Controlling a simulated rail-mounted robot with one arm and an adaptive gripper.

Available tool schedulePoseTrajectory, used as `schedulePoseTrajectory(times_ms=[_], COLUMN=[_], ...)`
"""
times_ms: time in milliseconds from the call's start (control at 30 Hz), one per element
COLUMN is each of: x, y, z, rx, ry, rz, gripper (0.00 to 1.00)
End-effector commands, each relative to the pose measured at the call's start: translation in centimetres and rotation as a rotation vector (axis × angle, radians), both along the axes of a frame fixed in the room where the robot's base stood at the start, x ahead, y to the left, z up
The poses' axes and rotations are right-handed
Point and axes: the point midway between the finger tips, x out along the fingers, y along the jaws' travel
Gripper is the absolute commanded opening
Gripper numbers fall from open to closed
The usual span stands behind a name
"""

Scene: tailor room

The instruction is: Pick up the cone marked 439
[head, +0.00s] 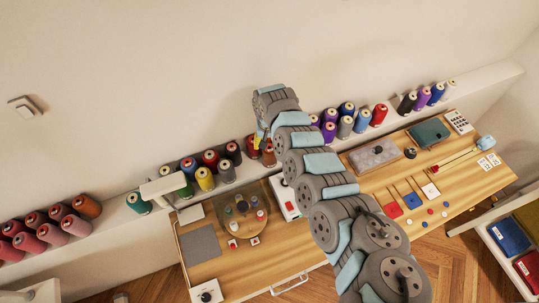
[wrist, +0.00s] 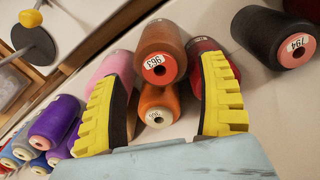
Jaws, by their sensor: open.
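I cannot read 439 on any cone. In the wrist view my gripper (wrist: 163,68) is open and empty, its yellow ribbed fingers spread. An orange cone (wrist: 156,98) shows between the fingers, its small label too blurred to read. A brown cone marked 963 (wrist: 160,45) lies just above it in the picture. A dark red cone (wrist: 203,48) is partly hidden by the right finger, and a pink cone (wrist: 113,66) is partly behind the left one. A black cone marked 794 (wrist: 272,38) is at upper right. In the head view my gripper (head: 261,141) is over the shelf's cones.
Several purple and blue cones (wrist: 55,122) lie at left in the wrist view. The wall shelf (head: 112,236) carries several more cone groups, including red ones (head: 60,212). Below it, the wooden table (head: 190,282) holds a round glass plate, cushion and small tools. An open drawer (head: 487,236) is at right.

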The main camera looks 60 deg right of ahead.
Motion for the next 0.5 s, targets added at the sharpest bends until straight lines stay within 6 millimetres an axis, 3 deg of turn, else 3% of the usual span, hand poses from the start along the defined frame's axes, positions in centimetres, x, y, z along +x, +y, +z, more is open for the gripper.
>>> schedulePoseTrajectory(times_ms=[500], x=[0.0], y=[0.1], z=[-4.8], rx=[0.003], ry=[0.003], rz=[0.003], gripper=[0.74])
